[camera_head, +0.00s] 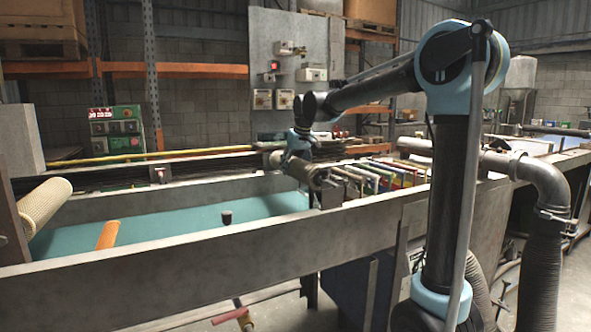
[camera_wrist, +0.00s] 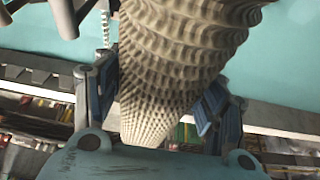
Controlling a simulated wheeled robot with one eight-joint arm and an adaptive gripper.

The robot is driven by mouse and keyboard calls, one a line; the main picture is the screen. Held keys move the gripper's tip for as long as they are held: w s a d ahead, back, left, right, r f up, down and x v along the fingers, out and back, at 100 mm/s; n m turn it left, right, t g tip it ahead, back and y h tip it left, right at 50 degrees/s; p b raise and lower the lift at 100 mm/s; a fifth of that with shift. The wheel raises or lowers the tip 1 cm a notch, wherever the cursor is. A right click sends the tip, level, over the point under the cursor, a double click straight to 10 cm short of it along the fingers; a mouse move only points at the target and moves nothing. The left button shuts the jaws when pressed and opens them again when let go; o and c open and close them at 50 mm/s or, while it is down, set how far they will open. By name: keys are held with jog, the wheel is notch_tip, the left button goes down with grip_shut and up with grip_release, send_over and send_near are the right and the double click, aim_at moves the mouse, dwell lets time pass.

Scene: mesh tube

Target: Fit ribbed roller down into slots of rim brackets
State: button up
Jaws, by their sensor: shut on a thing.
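My gripper (camera_wrist: 163,92) is shut on the ribbed roller (camera_wrist: 178,50), a grey-tan cylinder with wavy ribs. In the wrist view one blue-grey finger is on each side of it, and its far end runs out of the top of the picture. In the head view my gripper (camera_head: 299,146) is over the trough's far right part, with the roller (camera_head: 313,176) small and partly hidden beneath it. A small fitting (camera_head: 160,174) sits on the trough's far rim; I cannot tell whether it is a slotted bracket. No bracket slot shows clearly.
The long metal trough (camera_head: 190,261) has a teal bed (camera_head: 175,225). An orange cylinder (camera_head: 108,235) and a small black peg (camera_head: 227,217) are in its area. A tan mesh roller (camera_head: 46,203) lies at the left end. Several coloured bars (camera_head: 385,173) are right of my gripper.

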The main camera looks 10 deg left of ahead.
jog(key=o, duration=1.8)
